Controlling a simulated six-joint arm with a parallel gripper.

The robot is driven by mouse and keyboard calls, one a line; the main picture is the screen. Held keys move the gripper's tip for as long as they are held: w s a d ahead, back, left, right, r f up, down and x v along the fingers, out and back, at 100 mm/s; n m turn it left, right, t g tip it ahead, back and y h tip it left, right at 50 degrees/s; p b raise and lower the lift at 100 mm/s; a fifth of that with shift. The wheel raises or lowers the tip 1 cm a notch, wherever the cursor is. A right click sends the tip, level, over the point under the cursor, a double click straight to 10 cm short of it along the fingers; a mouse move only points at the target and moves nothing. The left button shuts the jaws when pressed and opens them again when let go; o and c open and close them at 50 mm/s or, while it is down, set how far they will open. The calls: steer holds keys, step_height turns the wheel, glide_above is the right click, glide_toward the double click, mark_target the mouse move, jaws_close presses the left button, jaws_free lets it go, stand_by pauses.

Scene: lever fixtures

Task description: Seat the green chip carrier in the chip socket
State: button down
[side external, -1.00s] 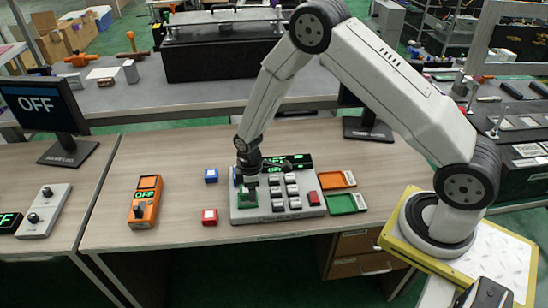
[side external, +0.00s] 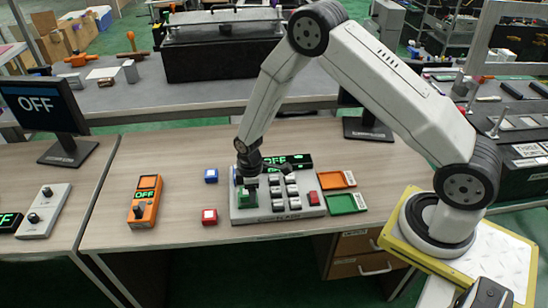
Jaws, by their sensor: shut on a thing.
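The green chip carrier (side external: 246,200) is at the left end of the grey fixture board (side external: 262,214), under my gripper. My gripper (side external: 248,184) points down and is shut on the carrier. The chip socket is hidden beneath the carrier and gripper, so I cannot tell how deep the carrier sits or whether it is level.
Several silver levers (side external: 291,190) and a red button (side external: 314,198) stand on the board. A blue block (side external: 211,175) and a red block (side external: 209,216) lie to its left. Orange (side external: 336,180) and green (side external: 346,203) trays lie to its right. An orange meter (side external: 145,201) is farther left.

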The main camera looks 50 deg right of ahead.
steer(key=shift+f, duration=0.55)
jaws_free()
steer(key=shift+r, duration=3.9)
